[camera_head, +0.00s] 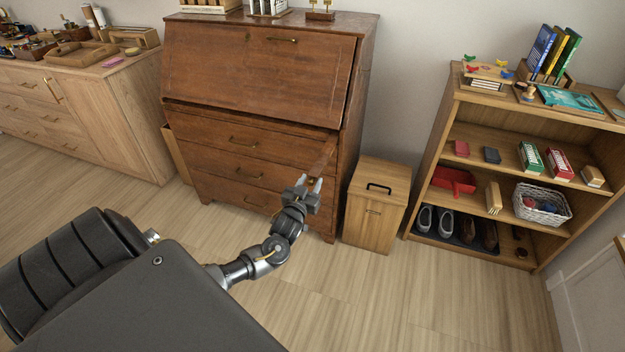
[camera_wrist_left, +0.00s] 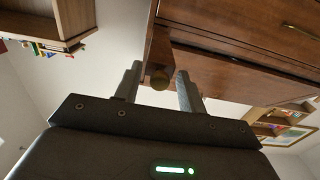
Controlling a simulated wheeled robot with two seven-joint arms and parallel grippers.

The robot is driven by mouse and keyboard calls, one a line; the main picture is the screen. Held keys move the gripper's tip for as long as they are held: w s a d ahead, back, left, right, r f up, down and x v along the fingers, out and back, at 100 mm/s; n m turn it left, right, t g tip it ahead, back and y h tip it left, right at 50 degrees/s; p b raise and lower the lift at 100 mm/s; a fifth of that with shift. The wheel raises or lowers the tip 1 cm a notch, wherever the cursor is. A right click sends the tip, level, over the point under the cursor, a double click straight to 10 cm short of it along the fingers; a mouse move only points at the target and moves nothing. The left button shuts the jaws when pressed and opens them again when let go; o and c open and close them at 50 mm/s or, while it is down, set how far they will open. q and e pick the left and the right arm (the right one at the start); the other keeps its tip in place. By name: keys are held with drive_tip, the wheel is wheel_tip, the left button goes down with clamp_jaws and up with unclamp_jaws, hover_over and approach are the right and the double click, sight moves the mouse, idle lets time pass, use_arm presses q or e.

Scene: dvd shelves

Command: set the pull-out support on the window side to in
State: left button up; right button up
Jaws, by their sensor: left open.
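A dark wood drop-front desk (camera_head: 258,68) stands against the wall with its sloping front closed. At its right side, below the front, a pull-out support (camera_head: 324,158) sticks out towards me. The support (camera_wrist_left: 160,46) ends in a small round brass knob (camera_wrist_left: 159,78) in the left wrist view. My left gripper (camera_head: 309,183) is at the outer end of this support. In the left wrist view its open fingers stand on either side of the knob, with gaps visible. The left-hand support is not clearly visible. My right gripper is not in view.
A wooden bin (camera_head: 377,205) stands on the floor right of the desk. An open shelf unit (camera_head: 437,165) with shoes, boxes and a basket is farther right. A light wood cabinet (camera_head: 128,118) is at left. The floor (camera_head: 335,290) before the desk is clear.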

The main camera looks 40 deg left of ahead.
use_arm(q)
drive_tip(key=shift+x, duration=1)
clamp_jaws()
drive_tip(key=shift+w+f, duration=0.1)
drive_tip(key=shift+w, duration=0.05)
